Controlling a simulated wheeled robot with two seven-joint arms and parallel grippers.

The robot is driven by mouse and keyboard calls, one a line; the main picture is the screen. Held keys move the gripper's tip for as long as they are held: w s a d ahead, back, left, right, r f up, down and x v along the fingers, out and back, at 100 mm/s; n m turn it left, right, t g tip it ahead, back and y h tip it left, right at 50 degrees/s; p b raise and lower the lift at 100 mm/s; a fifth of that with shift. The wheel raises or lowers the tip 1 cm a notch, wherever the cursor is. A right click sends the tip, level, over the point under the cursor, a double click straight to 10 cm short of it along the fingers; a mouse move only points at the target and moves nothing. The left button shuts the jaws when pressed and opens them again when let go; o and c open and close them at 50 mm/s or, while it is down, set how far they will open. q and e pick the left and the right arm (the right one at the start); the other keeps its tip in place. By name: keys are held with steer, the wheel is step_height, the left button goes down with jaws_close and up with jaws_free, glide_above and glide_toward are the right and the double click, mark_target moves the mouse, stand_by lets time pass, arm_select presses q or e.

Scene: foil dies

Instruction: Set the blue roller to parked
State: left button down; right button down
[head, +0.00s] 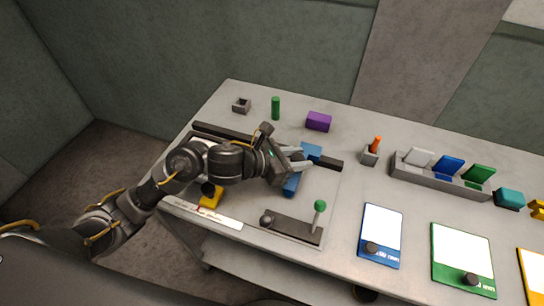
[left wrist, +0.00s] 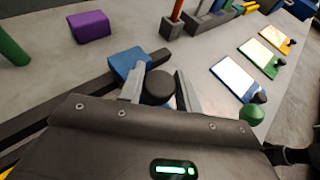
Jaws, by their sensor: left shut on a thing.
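The blue roller shows in the head view as a blue block (head: 311,152) on a dark rail and a lower blue part (head: 291,186); the stretch between them is hidden behind my left gripper. In the left wrist view its blue block (left wrist: 130,64) sits on the rail beyond the fingers. My left gripper (head: 303,159) reaches in from the left over the roller. In the left wrist view its fingers (left wrist: 160,84) are shut on a round dark knob (left wrist: 158,86). I cannot see how the knob joins the blue part. My right gripper is out of view.
A yellow part with a black knob (head: 210,194) lies left. A white label strip (head: 216,216), unreadable, runs along the front. A green-knobbed lever (head: 320,206) stands front right. A green cylinder (head: 276,107) and purple block (head: 318,121) stand behind; cards and a grey rack (head: 437,180) lie right.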

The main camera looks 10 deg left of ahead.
arm_select(q)
steer(key=d, duration=0.2)
steer(key=d+b, duration=0.1)
steer(key=shift+s+d+f, duration=0.2)
steer(key=shift+s+d, duration=0.15)
steer(key=shift+d, duration=0.05)
steer(key=shift+s+d, duration=0.1)
steer(key=shift+d, duration=0.1)
steer(key=shift+r, duration=0.1)
steer(key=c, duration=1.2)
jaws_free()
steer(key=shift+d, duration=0.15)
steer(key=shift+c, duration=0.2)
steer(key=shift+o, duration=1.2)
steer(key=shift+d, duration=0.15)
steer(key=shift+a, duration=0.2)
